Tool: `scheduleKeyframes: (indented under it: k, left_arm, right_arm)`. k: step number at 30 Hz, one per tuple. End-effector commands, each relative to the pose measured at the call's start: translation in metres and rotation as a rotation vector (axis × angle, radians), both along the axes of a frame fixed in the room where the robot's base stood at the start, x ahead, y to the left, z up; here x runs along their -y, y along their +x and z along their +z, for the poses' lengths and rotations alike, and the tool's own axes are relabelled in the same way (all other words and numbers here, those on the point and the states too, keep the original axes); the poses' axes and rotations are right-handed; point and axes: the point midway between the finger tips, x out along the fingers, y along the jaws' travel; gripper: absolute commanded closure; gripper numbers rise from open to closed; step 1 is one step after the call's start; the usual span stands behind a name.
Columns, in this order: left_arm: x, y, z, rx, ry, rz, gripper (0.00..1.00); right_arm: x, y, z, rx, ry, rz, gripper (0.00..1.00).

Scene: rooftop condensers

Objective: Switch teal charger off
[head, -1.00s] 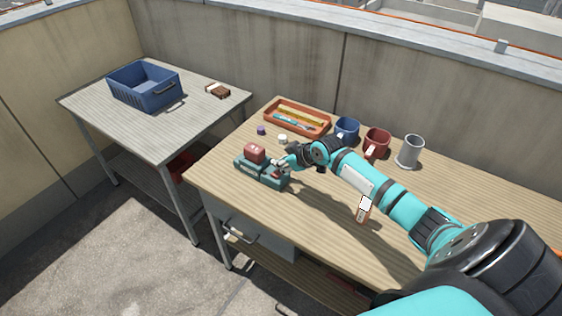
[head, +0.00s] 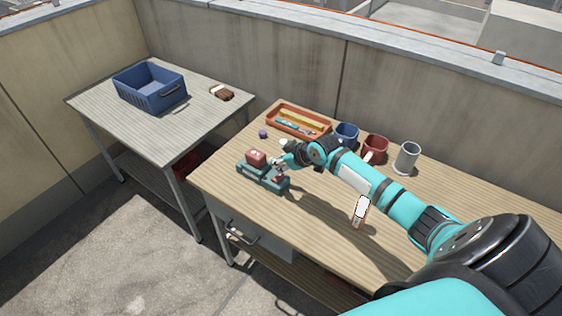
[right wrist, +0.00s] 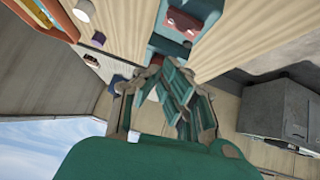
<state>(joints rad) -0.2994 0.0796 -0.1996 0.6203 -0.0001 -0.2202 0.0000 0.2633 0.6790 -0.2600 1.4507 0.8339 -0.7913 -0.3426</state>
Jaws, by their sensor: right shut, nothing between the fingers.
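The teal charger (head: 251,175) lies near the left end of the wooden workbench, with a red block (head: 256,157) seated on it. A small dark red part (head: 279,178) shows at its right end; I cannot tell whether this is the switch or its position. The charger (right wrist: 163,46) and a red block (right wrist: 186,24) also show at the top of the right wrist view. My right gripper (head: 275,169) is shut and empty, just above the charger's right end. I cannot tell whether it touches. In the right wrist view its fingers hide part of the charger. My left gripper is out of view.
A white-faced item (head: 361,208) stands below my arm. A blue crate (head: 152,96) sits on the left table.

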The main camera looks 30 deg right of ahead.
Motion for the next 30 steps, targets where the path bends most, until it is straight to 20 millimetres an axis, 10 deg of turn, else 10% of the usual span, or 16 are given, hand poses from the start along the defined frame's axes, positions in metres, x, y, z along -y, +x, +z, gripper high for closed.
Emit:
scheduleKeyframes:
  k: [12, 30]
  left_arm:
    - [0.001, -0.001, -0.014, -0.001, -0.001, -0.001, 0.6]
    - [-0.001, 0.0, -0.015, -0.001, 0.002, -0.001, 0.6]
  right_arm:
    - [0.029, -0.056, 0.058, -0.001, -0.003, 0.001, 1.0]
    - [0.033, -0.063, 0.069, -0.001, -0.001, 0.001, 1.0]
